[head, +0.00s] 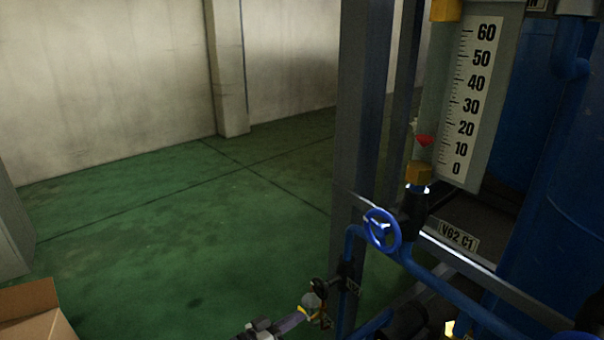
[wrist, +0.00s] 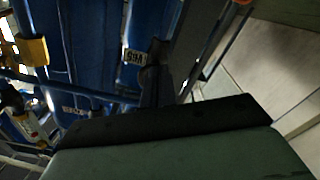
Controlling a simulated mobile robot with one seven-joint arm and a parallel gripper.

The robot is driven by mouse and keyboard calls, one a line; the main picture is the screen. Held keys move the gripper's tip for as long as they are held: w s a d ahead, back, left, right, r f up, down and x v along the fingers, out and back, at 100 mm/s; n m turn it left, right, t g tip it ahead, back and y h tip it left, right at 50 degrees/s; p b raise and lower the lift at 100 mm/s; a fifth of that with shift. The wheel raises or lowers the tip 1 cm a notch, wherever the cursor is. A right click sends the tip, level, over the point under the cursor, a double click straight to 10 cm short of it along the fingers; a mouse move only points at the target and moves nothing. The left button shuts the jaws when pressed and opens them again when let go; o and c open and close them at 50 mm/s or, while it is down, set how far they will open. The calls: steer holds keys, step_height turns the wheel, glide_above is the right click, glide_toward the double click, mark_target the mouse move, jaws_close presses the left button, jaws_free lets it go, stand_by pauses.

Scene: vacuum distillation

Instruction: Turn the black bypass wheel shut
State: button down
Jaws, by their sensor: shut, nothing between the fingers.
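In the head view, a blue handwheel (head: 381,230) sits on the pipework below the level gauge. A small dark fitting (head: 346,270) is on a thin blue pipe to its lower left. My gripper (wrist: 165,120) fills the lower part of the wrist view as a dark edge over a grey-green body. It is shut and holds nothing, and its fingertips cannot be told apart. It touches nothing that I can see.
A gauge scale (head: 471,95) marked 0 to 60 stands above a tag (head: 458,237) reading V62 C1. A dark steel post (head: 359,110) rises left of the gauge. A cardboard box (head: 35,312) is at lower left. The green floor (head: 190,225) is open.

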mark_target(320, 288)
steer(key=shift+r, duration=0.1)
steer(key=w+d+m+p, duration=0.2)
steer(key=d+m+p, duration=0.3)
steer(key=m+p, duration=0.1)
steer(key=shift+w+d+r, duration=0.15)
steer(key=shift+d+r, duration=0.15)
steer(key=shift+d, duration=0.1)
stand_by(0.7)
steer(key=shift+w+a+r, duration=0.1)
steer(key=shift+r, duration=0.15)
stand_by(0.6)
steer(key=shift+w+a+f+b, duration=0.2)
steer(key=shift+w+a+b, duration=0.6)
steer(key=shift+b, duration=2.2)
steer(key=shift+w+a+r+b, duration=0.15)
steer(key=shift+w+b, duration=0.35)
steer(key=shift+b, duration=0.6)
steer(key=shift+w+a+r+b, duration=0.15)
steer(key=shift+b, duration=0.2)
